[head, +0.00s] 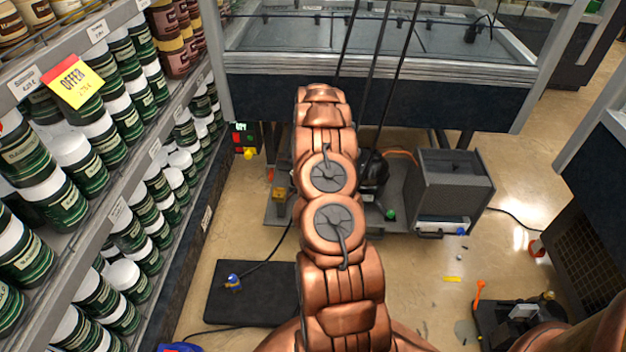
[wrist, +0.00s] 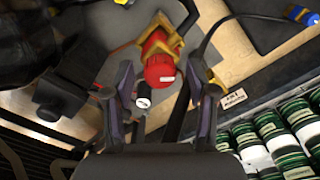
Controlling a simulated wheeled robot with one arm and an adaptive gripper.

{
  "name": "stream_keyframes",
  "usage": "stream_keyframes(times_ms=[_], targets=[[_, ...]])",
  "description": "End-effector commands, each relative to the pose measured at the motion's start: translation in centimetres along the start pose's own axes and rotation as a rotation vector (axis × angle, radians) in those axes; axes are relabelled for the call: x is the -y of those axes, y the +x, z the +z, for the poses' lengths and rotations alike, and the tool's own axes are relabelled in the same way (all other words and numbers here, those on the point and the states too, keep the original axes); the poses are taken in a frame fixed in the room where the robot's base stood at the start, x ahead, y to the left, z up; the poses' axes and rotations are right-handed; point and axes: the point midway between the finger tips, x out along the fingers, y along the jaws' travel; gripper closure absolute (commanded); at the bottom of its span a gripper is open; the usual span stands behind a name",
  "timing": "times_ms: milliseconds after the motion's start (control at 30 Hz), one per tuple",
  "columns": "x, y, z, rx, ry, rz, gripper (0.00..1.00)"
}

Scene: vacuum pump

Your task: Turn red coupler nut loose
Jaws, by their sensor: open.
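My gripper (wrist: 160,82) is open, one finger on each side of the nut's picture. Floor-coloured surface shows between the nut and each finger, so I see no contact. Their difference in depth is hard to tell. In the head view my arm covers the middle of the scene, and I cannot make out the nut or the gripper clearly there.
A black and white cylindrical part (wrist: 143,96) shows between the fingers. A dark box (wrist: 60,92) lies to the left. In the head view, shelves of green jars (head: 100,130) stand left, a freezer case (head: 380,45) behind, and a grey box (head: 455,188) right of my arm.

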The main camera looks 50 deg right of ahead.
Motion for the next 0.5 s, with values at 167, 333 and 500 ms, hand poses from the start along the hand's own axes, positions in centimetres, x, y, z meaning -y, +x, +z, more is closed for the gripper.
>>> stream_keyframes(times_ms=[167,333,500], targets=[[0.0,-0.1,0.0,0.000,0.000,0.000,0.44],[0.0,-1.1,0.0,-0.001,0.000,0.001,0.44],[0.0,-3.2,-0.1,-0.002,0.000,0.001,0.44]])
